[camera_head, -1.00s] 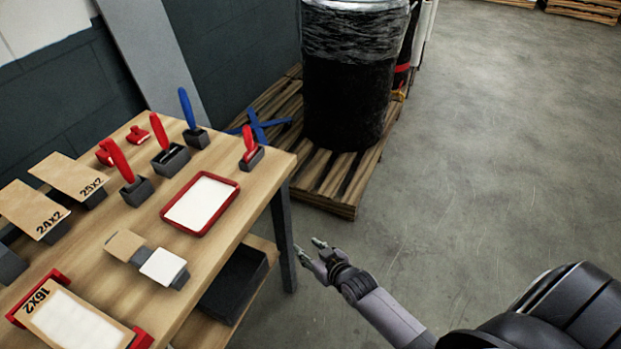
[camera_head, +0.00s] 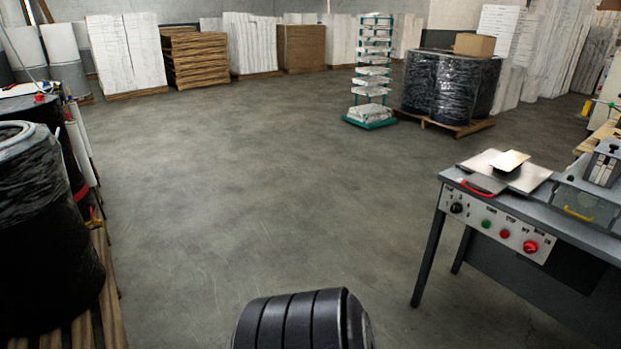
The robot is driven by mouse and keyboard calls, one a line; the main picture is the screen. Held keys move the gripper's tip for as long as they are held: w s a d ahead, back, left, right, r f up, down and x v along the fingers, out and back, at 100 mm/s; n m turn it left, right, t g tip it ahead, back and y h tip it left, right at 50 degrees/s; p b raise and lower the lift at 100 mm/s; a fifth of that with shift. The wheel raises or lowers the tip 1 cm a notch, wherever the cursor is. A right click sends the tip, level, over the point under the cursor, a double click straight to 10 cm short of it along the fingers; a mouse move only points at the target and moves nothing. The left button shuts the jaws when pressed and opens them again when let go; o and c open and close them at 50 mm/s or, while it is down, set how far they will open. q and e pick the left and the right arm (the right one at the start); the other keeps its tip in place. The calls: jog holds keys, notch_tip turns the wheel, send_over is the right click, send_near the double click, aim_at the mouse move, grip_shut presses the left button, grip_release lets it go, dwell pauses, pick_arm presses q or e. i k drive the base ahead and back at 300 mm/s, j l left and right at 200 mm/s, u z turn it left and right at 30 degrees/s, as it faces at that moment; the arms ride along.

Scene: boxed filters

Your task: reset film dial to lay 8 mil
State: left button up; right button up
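A grey machine table (camera_head: 545,215) stands at the right, with a white control panel (camera_head: 492,226) on its front edge. A black knob (camera_head: 456,208) sits at the panel's left end and may be the film dial; its markings are too small to read. Right of it are a green button (camera_head: 486,224), a red button (camera_head: 505,234) and a larger red button (camera_head: 530,246). A plate with a red handle (camera_head: 483,186) lies on the table above the panel. Neither of my grippers is in view.
Open concrete floor (camera_head: 240,180) fills the middle. Black wrapped drums (camera_head: 40,210) on a pallet stand at the left. A green rack (camera_head: 371,75) and a pallet of wrapped drums (camera_head: 450,85) stand at the back right. Stacks line the far wall (camera_head: 240,45).

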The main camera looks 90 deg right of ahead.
aim_at(456, 208)
jog(key=z, duration=1.9)
